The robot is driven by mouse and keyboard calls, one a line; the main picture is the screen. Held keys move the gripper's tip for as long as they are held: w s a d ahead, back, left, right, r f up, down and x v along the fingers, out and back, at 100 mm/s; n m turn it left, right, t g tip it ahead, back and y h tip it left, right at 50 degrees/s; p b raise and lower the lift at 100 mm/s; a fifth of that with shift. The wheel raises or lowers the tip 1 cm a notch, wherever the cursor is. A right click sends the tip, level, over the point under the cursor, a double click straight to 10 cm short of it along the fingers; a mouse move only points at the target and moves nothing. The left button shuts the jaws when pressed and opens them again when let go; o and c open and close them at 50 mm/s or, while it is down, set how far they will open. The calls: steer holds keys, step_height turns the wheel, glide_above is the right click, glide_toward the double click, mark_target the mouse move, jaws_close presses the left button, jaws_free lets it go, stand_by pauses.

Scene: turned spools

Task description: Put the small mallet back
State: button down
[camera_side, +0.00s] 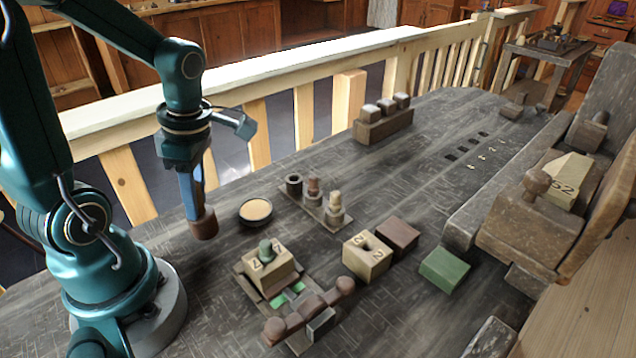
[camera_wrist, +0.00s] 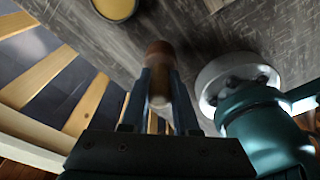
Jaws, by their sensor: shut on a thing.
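My gripper (camera_side: 193,196) points down at the left of the table, in front of the railing. It is shut on the small mallet, whose brown end (camera_side: 204,224) hangs below the fingers, clear of the rack. In the wrist view the mallet (camera_wrist: 160,88) lies between the two fingers (camera_wrist: 162,78), with a brown far end and a paler near part; its full shape is partly hidden. A small rack (camera_side: 325,218) stands to the right of my gripper. It carries a dark hollow cup (camera_side: 293,186), a brown turned piece (camera_side: 313,188) and a paler one (camera_side: 335,208).
A round tan-topped dish (camera_side: 256,210) lies between my gripper and the rack. A numbered block (camera_side: 268,272) with a green knob sits in front. Numbered block (camera_side: 366,260), brown block (camera_side: 398,236) and green block (camera_side: 444,270) stand to the right. A three-block stand (camera_side: 383,126) is at the back.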

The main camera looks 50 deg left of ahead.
mark_target(211, 213)
steer(key=shift+f, duration=0.85)
steer(key=c, duration=0.7)
jaws_free()
steer(key=shift+f, duration=0.1)
steer(key=shift+o, duration=0.2)
step_height(211, 213, up, 12)
steer(key=w+d, duration=0.1)
steer(key=d+m+t, duration=0.3)
steer(key=d+m, duration=0.1)
steer(key=m, duration=0.9)
steer(key=d+f+m+t+h, duration=0.1)
steer(key=d+m+t, duration=0.2)
steer(key=m, duration=1.1)
steer(key=d, duration=0.2)
steer(key=shift+d+f+t, duration=0.2)
steer(key=shift+d+t, duration=0.1)
steer(key=shift+t, duration=0.1)
